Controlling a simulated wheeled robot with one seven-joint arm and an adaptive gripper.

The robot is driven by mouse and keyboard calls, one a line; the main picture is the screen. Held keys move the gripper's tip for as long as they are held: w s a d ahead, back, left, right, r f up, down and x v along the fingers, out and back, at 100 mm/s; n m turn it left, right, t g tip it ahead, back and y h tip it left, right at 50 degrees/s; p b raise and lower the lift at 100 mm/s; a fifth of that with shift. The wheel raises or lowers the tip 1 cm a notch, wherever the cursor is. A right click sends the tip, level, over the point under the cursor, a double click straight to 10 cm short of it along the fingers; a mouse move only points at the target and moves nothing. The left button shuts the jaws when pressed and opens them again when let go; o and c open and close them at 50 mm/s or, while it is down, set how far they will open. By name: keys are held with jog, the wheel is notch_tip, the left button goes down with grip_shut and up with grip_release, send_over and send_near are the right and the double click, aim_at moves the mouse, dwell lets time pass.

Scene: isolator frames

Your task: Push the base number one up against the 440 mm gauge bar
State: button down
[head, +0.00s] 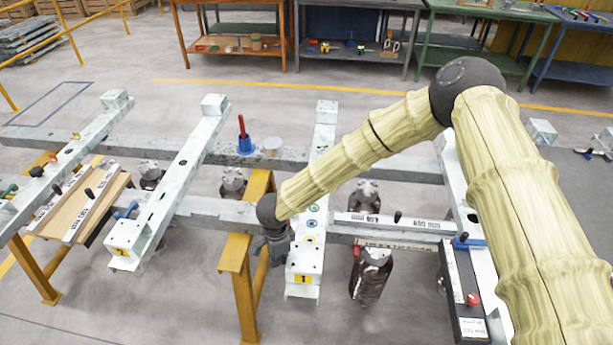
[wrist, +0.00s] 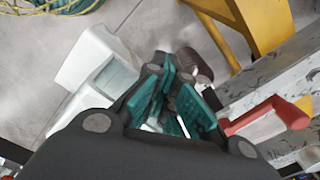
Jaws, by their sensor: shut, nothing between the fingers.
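The middle light-grey base (head: 303,257) lies across the two long rails and carries a yellow label that looks like a 1. The white gauge bar (head: 420,225) lies along the front rail to its right; part of its marking reads like 440. A narrow gap seems to show between the bar's left end and the base. My gripper (head: 277,250) is low at the left side of this base; whether it touches is unclear. In the wrist view my gripper's teal fingers (wrist: 176,98) are shut and empty. A pale block end (wrist: 92,58) shows beside them there.
Another base (head: 125,238) with a yellow label lies to the left. A blue holder with a red handle (head: 243,137) stands on the back rail. A wooden board (head: 95,202) with bars lies at far left. A yellow trestle (head: 242,290) stands below my gripper.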

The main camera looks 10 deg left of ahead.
jog(key=shift+w+d+p, duration=0.1)
jog(key=shift+d+p, duration=0.5)
jog(key=shift+d, duration=1.4)
jog(key=shift+a, duration=0.3)
jog(key=shift+a, duration=0.8)
jog(key=shift+r+p, duration=0.1)
jog(key=shift+p, duration=0.2)
notch_tip(320, 180, up, 9)
jog(key=p, duration=0.7)
send_over(290, 254)
jog(key=a, duration=0.2)
jog(key=shift+d, duration=0.2)
